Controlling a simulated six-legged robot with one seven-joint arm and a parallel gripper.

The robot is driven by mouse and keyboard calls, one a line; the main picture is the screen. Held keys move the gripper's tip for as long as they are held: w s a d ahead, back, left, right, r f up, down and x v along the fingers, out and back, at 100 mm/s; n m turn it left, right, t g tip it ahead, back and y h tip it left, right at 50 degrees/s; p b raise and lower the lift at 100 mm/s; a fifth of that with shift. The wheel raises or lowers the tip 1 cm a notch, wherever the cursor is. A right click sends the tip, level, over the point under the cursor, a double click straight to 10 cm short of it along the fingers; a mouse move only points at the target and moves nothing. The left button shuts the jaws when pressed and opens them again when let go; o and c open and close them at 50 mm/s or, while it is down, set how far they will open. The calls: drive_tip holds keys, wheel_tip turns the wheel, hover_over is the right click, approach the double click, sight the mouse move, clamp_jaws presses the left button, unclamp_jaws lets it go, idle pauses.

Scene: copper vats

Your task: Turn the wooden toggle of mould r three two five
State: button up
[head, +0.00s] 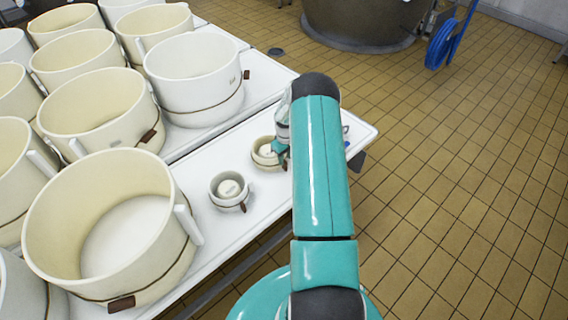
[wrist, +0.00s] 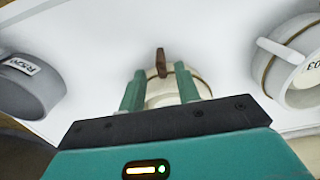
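A small cream mould (wrist: 165,95) with a brown wooden toggle (wrist: 161,62) is straight ahead in the wrist view. My gripper (wrist: 160,82) is open, with one teal finger on each side of the toggle's line. The toggle stands upright in the picture, just past the fingertips, and neither finger appears to touch it. In the head view a small cream mould (head: 264,152) sits beside my gripper (head: 281,147), partly hidden by it. No label shows on the mould ahead, so I cannot tell whether it is r three two five.
A small grey mould (head: 229,190) stands nearby on the white table (head: 262,205). The wrist view shows a labelled grey mould (wrist: 28,85) at left and another labelled mould (wrist: 290,65) at right. Large cream moulds (head: 110,225) crowd the left. Tiled floor (head: 450,190) is clear at right.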

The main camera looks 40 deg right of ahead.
sight(285, 161)
wheel_tip(285, 161, down, 4)
drive_tip(key=shift+w+a+f, duration=0.1)
drive_tip(key=shift+f, duration=0.15)
clamp_jaws()
